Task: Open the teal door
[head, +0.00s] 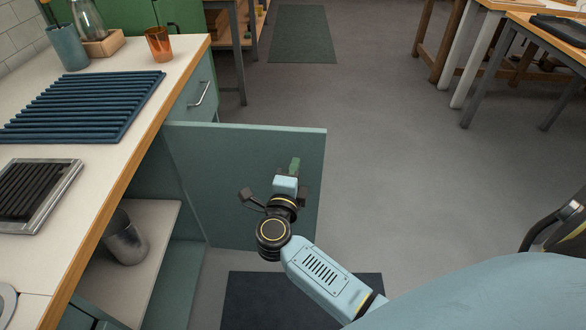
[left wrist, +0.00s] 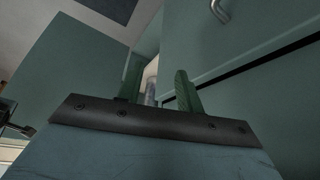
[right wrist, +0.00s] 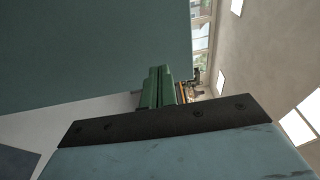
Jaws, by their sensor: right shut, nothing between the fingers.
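The teal door (head: 235,160) stands swung wide out from the counter's cabinet, with its inner face toward the head camera. It also shows as a large teal panel in the right wrist view (right wrist: 90,45). My right gripper (head: 294,165) is in front of that inner face, near the free edge. Its green fingers (right wrist: 157,88) are together with nothing between them; whether they touch the door I cannot tell. My left gripper (left wrist: 158,85) is outside the head view. In the left wrist view its green fingers are apart, near teal cabinet surfaces.
The open cabinet holds a metal cup (head: 124,240) on a pale shelf (head: 150,265). The counter (head: 130,95) carries a blue slatted rack (head: 85,105), a framed dark tray (head: 35,195) and an orange cup (head: 159,44). A dark mat (head: 250,300) lies below. Floor right of the door is clear.

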